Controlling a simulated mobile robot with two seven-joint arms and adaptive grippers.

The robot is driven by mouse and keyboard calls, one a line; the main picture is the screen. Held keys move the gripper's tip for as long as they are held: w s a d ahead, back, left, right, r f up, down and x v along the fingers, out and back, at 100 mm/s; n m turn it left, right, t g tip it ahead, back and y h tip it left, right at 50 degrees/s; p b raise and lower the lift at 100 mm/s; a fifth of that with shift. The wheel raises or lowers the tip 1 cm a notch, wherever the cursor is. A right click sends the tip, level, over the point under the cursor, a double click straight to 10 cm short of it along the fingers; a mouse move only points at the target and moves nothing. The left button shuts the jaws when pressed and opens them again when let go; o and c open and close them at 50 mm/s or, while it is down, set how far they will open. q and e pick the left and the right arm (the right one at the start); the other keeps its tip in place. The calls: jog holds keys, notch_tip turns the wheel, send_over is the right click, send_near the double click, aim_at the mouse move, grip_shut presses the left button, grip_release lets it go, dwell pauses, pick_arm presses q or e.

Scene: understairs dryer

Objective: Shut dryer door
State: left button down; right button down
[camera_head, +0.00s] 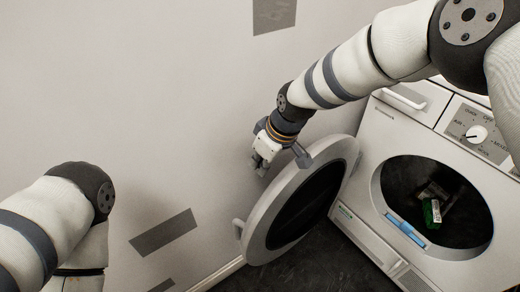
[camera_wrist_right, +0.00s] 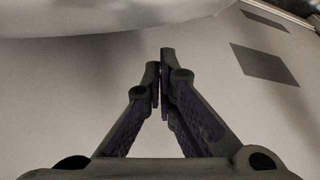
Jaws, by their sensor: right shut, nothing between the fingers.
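The dryer (camera_head: 375,150) stands at the right in the head view, white, with a dark round opening. Its round door (camera_head: 258,236) with a dark window hangs wide open to the left of the opening. My right gripper (camera_head: 260,166) is shut and empty, at the upper left of the door, between it and the wall. Whether it touches the door I cannot tell. In the right wrist view the shut fingers (camera_wrist_right: 163,62) point at the wall, and a pale curved surface, probably the door, crosses the top. My left arm shows at the lower left; its gripper is out of view.
A green and white item (camera_head: 432,212) lies inside the drum. A blue latch piece (camera_head: 406,229) is at the opening's lower rim. The plain wall (camera_head: 150,90) with grey patches is close behind the door. Dark floor (camera_head: 300,272) shows below the door.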

pick_arm(q)
jog(key=shift+w+r, duration=0.35)
jog(key=shift+r, duration=0.15)
pick_arm(e)
jog(key=shift+s+d, duration=0.65)
jog(key=shift+d, duration=0.25)
jog(key=shift+r, duration=0.1)
